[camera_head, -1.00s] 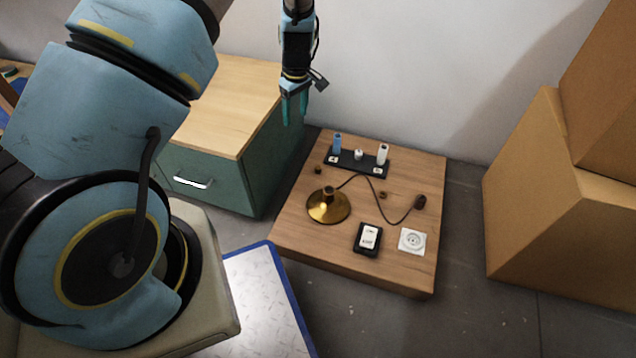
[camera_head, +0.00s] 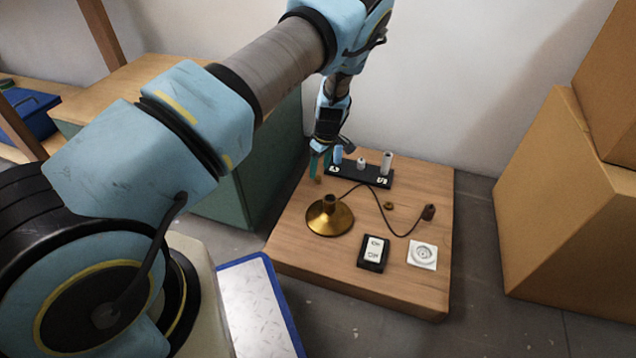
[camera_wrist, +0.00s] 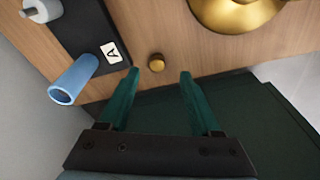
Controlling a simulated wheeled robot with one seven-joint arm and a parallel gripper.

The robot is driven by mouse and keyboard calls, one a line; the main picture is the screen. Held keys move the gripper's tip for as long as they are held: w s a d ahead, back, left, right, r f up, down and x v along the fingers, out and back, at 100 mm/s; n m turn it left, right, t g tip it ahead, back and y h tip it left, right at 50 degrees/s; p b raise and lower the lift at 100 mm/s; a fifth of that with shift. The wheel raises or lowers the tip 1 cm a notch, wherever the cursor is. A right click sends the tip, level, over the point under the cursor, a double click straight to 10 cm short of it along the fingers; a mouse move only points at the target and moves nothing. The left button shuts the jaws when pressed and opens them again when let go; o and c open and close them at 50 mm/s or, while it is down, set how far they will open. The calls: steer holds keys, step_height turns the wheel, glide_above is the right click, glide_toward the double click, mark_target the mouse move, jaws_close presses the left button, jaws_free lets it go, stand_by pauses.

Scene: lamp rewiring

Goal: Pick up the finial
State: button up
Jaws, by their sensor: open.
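The finial, a small round brass knob (camera_wrist: 156,63), stands on the wooden board just beyond and between my fingertips in the wrist view. In the head view it is a tiny brass spot (camera_head: 318,180) at the board's left side, just below my gripper (camera_head: 320,168). My gripper, also in the wrist view (camera_wrist: 158,73), is open and empty, its two green fingers pointing down at the board on either side of the knob's line. I cannot tell the exact height left between fingertips and knob.
The brass lamp base (camera_head: 330,217) stands close by, its cord running right. A black holder (camera_head: 372,178) with a blue tube (camera_wrist: 75,78) and white parts is beside the fingers. Another small brass piece (camera_head: 389,205), a switch block (camera_head: 373,253) and a white socket (camera_head: 422,254) lie farther right.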

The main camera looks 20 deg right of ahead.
mark_target(318, 177)
steer(key=f+b, duration=0.1)
steer(key=f, duration=0.1)
steer(key=w+f+b, duration=0.1)
steer(key=f+b, duration=0.1)
steer(key=f, duration=0.1)
steer(key=shift+c, duration=0.4)
jaws_close()
